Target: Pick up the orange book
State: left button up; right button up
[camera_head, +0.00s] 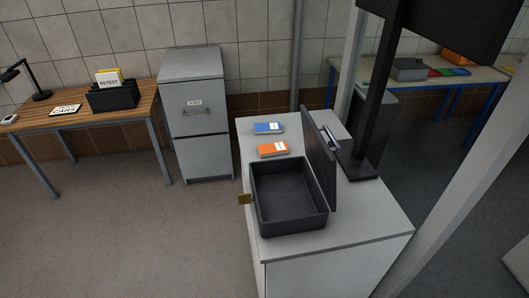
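The orange book (273,150) lies flat on the white counter (365,232), near its left edge. It has a white label at its right end. It is just behind an open dark grey case (290,195) and apart from it. A blue book (268,128) lies farther back on the same counter. Neither of my grippers shows in the head view.
The case's lid (320,158) stands upright along its right side. A black monitor stand (357,165) is to the right of the lid. A grey filing cabinet (195,110) and a wooden desk (75,110) stand at the left. Open floor lies left of the counter.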

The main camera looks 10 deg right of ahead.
aim_at(277, 148)
jog(key=j+z, duration=0.25)
jog(key=j, duration=0.8)
jog(key=i+j+z, duration=0.1)
jog(key=j, duration=0.25)
jog(key=i+j+z, duration=0.1)
jog(key=j, duration=0.25)
jog(key=i+j+z, duration=0.15)
jog(key=j, duration=0.2)
jog(key=i+j+z, duration=0.2)
jog(key=i+j, duration=0.15)
jog(key=j, duration=0.3)
jog(key=i+j+z, duration=0.15)
jog(key=j, duration=0.15)
